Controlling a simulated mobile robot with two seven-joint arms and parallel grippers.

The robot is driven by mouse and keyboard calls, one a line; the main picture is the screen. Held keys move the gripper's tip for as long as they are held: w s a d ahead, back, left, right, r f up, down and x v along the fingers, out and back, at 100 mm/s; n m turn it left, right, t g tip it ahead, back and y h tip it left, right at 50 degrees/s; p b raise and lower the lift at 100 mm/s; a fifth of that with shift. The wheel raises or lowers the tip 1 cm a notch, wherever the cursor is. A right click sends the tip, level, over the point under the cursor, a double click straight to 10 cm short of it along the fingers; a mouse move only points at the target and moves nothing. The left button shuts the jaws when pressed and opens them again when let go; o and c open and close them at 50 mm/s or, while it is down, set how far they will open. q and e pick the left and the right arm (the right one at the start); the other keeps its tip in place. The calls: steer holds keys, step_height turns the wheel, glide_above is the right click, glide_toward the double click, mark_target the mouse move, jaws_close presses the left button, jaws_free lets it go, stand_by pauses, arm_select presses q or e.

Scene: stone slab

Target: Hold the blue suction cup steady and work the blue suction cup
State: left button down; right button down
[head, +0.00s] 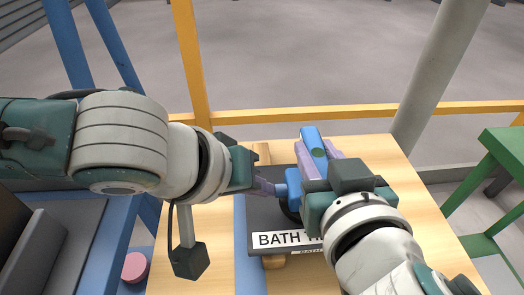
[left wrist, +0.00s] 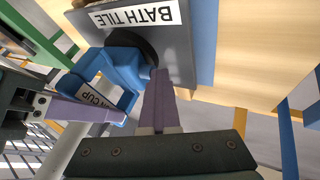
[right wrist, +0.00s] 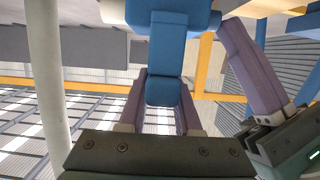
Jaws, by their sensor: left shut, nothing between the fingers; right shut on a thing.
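The blue suction cup (head: 311,140) sits on the dark slab (head: 268,215) marked "BATH TILE". Its blue body and part of a label ending in "CUP" show in the left wrist view (left wrist: 123,70). My right gripper (head: 318,152) is shut on its blue handle, with a purple finger on each side; the handle also shows in the right wrist view (right wrist: 163,50). My left gripper (head: 268,187) is shut and empty, its fingertips at the left side of the cup's blue part. In the left wrist view its tips (left wrist: 158,80) appear to touch the blue part.
The slab rests on a light wooden table (head: 380,160) with a blue strip (head: 240,255) along the slab's left. A yellow rail (head: 350,113) runs behind. A green stand (head: 490,170) is at right, and a pink round thing (head: 135,267) lies lower left.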

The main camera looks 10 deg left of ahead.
arm_select(q)
steer(key=shift+w+d, duration=0.1)
steer(key=shift+d, duration=0.3)
arm_select(e)
steer(key=shift+s+a, duration=0.1)
steer(key=shift+a, duration=0.1)
arm_select(q)
steer(key=shift+d+r, duration=0.15)
steer(key=shift+d, duration=0.15)
arm_select(e)
steer(key=shift+f, duration=0.1)
stand_by(0.9)
arm_select(q)
steer(key=shift+a, duration=0.5)
steer(key=a, duration=0.1)
steer(key=s+a, duration=0.1)
steer(key=a, duration=0.1)
steer(key=shift+a+f, duration=0.2)
arm_select(e)
steer(key=shift+d, duration=0.2)
arm_select(q)
steer(key=v, duration=1)
steer(key=shift+a, duration=0.25)
steer(key=shift+s, duration=0.1)
